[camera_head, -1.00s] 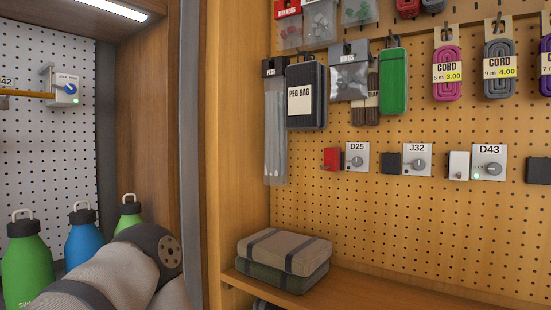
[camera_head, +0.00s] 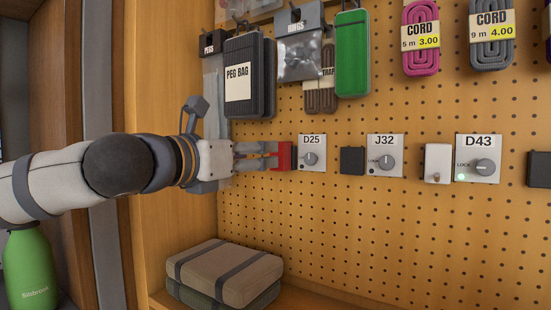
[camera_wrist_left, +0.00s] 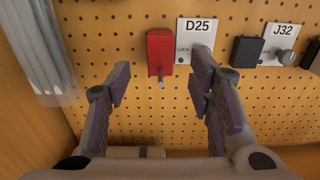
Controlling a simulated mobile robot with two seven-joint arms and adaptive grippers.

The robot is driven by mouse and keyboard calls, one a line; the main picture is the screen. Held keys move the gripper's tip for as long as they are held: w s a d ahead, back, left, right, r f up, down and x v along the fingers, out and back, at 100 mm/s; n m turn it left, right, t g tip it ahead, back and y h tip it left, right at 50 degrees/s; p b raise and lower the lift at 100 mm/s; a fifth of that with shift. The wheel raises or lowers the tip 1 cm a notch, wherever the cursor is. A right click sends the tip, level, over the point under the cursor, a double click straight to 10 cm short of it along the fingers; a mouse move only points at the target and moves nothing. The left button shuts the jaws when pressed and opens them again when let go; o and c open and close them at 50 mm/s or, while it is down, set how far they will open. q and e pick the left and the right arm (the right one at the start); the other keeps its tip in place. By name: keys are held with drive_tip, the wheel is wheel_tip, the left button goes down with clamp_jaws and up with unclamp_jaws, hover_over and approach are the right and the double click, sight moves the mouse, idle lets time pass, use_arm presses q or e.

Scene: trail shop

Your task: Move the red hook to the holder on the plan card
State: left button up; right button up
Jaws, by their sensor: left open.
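The red hook (camera_head: 285,156) is a red block on the pegboard, just left of the white D25 plate (camera_head: 312,153) with its grey knob. In the left wrist view the red hook (camera_wrist_left: 160,50) has a small pale peg below it. My left gripper (camera_head: 268,155) reaches in from the left, its fingertips close to the red hook. In the left wrist view my left gripper (camera_wrist_left: 161,86) is open and empty, with the hook ahead between its fingers; contact is not visible. I cannot make out a plan card. My right gripper is not in view.
To the right are a black block (camera_head: 352,160) by plate J32 (camera_head: 385,155) and a white block (camera_head: 437,163) by plate D43 (camera_head: 478,158), which has a green light. The peg bag (camera_head: 239,84) hangs above my gripper. Folded bundles (camera_head: 225,272) lie on the shelf below.

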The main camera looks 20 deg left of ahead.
sight(279, 150)
use_arm(q)
drive_tip(key=w+b, duration=0.1)
drive_tip(key=w, duration=0.2)
drive_tip(key=w+d+b, duration=0.1)
drive_tip(key=w, duration=0.2)
drive_tip(key=w+b, duration=0.1)
drive_tip(key=w, duration=0.2)
drive_tip(key=shift+d+r, duration=0.15)
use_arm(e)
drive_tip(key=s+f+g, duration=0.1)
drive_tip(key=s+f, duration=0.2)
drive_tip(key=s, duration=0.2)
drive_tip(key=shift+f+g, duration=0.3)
use_arm(q)
drive_tip(key=shift+s, duration=0.1)
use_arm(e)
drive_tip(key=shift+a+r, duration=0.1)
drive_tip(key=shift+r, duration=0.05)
use_arm(q)
drive_tip(key=c, duration=0.9)
drive_tip(key=o, duration=1.1)
drive_tip(key=shift+o, duration=0.2)
